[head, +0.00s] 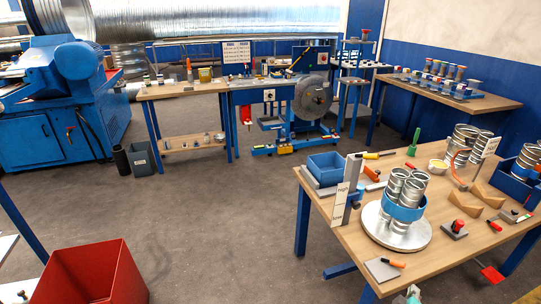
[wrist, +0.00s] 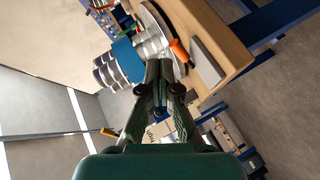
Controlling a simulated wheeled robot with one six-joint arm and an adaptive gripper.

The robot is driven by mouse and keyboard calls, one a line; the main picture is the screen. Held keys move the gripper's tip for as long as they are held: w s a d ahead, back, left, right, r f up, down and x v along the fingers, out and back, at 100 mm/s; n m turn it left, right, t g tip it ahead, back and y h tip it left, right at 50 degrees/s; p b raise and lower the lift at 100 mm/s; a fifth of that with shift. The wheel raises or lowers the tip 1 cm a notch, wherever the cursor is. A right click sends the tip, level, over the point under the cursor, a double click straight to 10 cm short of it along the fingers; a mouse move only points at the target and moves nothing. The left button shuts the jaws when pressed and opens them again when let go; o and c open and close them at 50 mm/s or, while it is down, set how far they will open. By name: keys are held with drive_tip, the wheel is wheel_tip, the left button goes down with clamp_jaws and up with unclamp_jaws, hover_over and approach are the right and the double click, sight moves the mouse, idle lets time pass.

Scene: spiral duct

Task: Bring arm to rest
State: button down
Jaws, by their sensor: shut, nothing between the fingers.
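My gripper (wrist: 159,72) is in the wrist view, dark green, with its fingertips together and nothing between them. Beyond the fingertips in that view are the round silver turntable (wrist: 152,22), the orange-handled tool (wrist: 180,50) and a grey plate (wrist: 207,62) at the table's edge. I cannot tell how far the gripper is from them. In the head view, the turntable (head: 418,238) carries several upright metal duct pieces (head: 402,190) with a blue band (head: 404,212) around them. I cannot make out the gripper's fingers in the head view.
The wooden table (head: 345,245) at the right also holds a blue bin (head: 326,167), a white label stand (head: 340,208) and wooden wedges (head: 487,195). A red bin (head: 95,272) stands at the lower left. The grey floor (head: 220,220) between is clear. A blue machine (head: 50,110) stands at left.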

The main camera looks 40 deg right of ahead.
drive_tip(key=w+a+f+n+t+y, duration=0.15)
drive_tip(key=a+t+y, duration=0.45)
drive_tip(key=a, duration=2)
drive_tip(key=s+a+r+t+y, duration=0.2)
drive_tip(key=s+a+r+y, duration=0.1)
drive_tip(key=s+a, duration=0.3)
drive_tip(key=s+a+r+m+t+y, duration=0.1)
drive_tip(key=s+a+r+y, duration=0.3)
drive_tip(key=a, duration=0.6)
wheel_tip(320, 180, up, 2)
drive_tip(key=shift+s+r+t, duration=0.25)
drive_tip(key=shift+s+t, duration=0.35)
drive_tip(key=shift+s, duration=0.65)
